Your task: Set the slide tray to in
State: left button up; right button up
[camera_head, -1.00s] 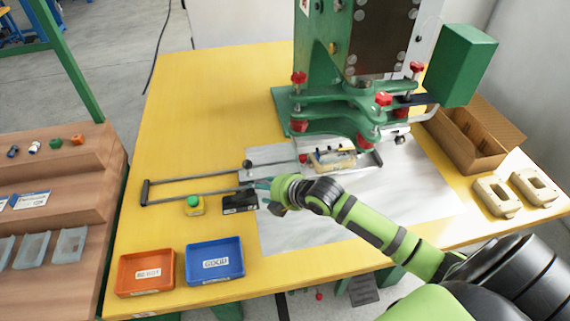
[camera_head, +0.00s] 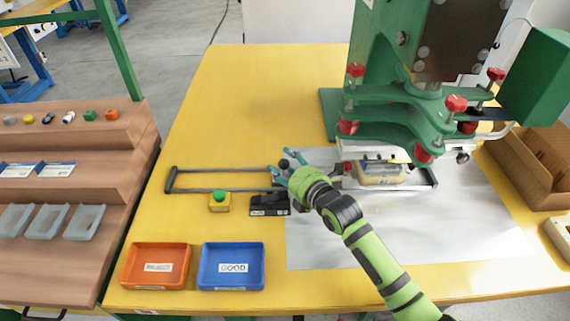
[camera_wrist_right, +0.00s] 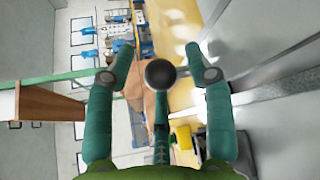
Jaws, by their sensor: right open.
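The slide tray (camera_head: 431,184) is a grey metal carrier at the right end of two rails (camera_head: 215,190), with a beige part (camera_head: 380,174) on it, under the front of the green press (camera_head: 395,110). A dark ball knob (camera_head: 284,163) stands left of the tray. My right gripper (camera_head: 279,171) is open at the knob, with teal fingers. In the right wrist view the knob (camera_wrist_right: 160,73) lies between the spread fingers; I cannot tell whether they touch it. My forearm and hand hide part of the rails and the tray's left side. My left gripper is out of view.
A black block (camera_head: 269,204) and a yellow box with a green button (camera_head: 219,202) sit in front of the rails. Orange (camera_head: 156,245) and blue (camera_head: 232,246) bins lie at the front left. A cardboard box (camera_head: 540,170) is at right. The yellow table's back left is clear.

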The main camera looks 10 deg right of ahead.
jog(key=shift+w+a, duration=0.15)
jog(key=shift+w, duration=0.2)
grip_shut()
jog(key=shift+s+d+f+p, duration=0.1)
jog(key=shift+s+d+p, duration=0.1)
jog(key=shift+d, duration=0.9)
jog(key=shift+s+d+p, duration=0.1)
jog(key=shift+s+d, duration=0.1)
jog(key=shift+d, duration=0.85)
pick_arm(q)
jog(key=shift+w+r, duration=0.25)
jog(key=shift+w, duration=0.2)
pick_arm(e)
grip_release()
jog(key=shift+d, duration=0.15)
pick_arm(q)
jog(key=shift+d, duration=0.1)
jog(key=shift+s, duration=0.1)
